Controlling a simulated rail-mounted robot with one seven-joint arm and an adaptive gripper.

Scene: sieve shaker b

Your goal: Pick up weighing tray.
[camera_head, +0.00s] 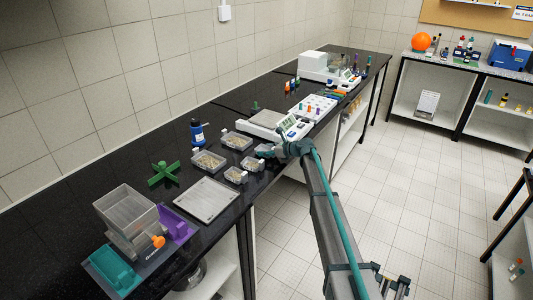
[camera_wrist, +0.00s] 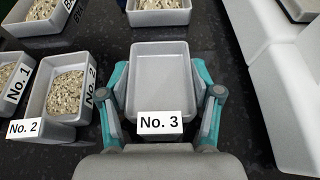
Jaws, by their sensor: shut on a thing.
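The weighing tray (camera_wrist: 160,80) is a small grey, empty, open-topped tray with a white "No. 3" label on its near side. In the wrist view it sits upright between the teal fingers of my gripper (camera_wrist: 160,72), one finger along its left side and one along its right. My gripper is shut on it. In the head view my gripper (camera_head: 272,152) is at the front edge of the black bench and largely hides the tray. I cannot tell whether the tray touches the bench.
Filled trays No. 2 (camera_wrist: 68,95) and No. 1 (camera_wrist: 12,75) stand close on the left. Larger filled trays (camera_head: 208,161) stand behind. A white balance (camera_head: 275,122) is close on the right. A flat grey plate (camera_head: 205,199) lies to the left.

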